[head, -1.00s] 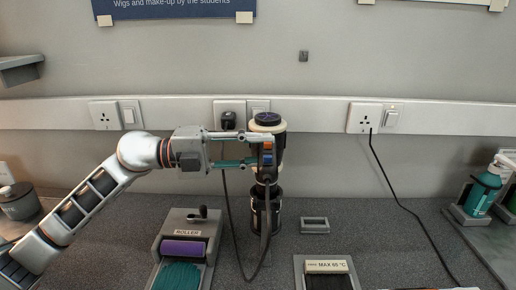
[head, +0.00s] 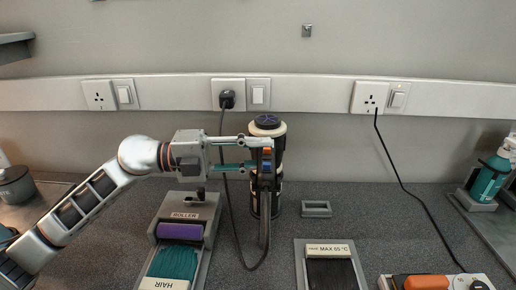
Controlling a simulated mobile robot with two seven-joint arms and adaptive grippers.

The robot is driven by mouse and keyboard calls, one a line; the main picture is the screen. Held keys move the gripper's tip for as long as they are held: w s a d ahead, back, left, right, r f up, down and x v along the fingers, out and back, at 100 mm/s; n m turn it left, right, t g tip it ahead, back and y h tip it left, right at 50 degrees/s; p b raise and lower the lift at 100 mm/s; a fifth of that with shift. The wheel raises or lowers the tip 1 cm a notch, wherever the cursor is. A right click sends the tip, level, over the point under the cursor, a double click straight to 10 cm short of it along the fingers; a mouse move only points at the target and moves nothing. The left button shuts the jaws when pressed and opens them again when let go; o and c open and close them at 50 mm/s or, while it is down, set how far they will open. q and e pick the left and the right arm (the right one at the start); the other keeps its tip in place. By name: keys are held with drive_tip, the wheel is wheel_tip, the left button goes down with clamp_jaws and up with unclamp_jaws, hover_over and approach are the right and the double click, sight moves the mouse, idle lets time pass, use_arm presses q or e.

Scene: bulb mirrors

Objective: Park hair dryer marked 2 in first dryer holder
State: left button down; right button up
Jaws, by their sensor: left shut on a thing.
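A dark hair dryer with cream bands (head: 267,128) stands upright near the middle of the head view. No number can be read on it. My left gripper (head: 266,158) comes in from the left and is shut on it. Below the gripper, a dark upright cylinder with pale bands (head: 276,198) stands at the back of the counter, apparently the dryer holder. The dryer is right above or in it; the gripper and hanging cord hide how they meet. My right gripper is not in view.
A black cord (head: 231,200) runs from a plug (head: 227,99) and loops up to the dryer. A small grey frame (head: 316,209) sits right of the holder. A bottle (head: 488,180) stands far right.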

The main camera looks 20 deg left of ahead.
use_arm(q)
drive_tip(key=shift+f+b, duration=0.35)
drive_tip(key=shift+f, duration=0.55)
drive_tip(key=c, duration=1.6)
unclamp_jaws()
drive_tip(key=shift+o, duration=0.5)
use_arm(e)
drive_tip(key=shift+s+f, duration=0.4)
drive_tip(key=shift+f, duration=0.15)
use_arm(q)
drive_tip(key=o, duration=0.5)
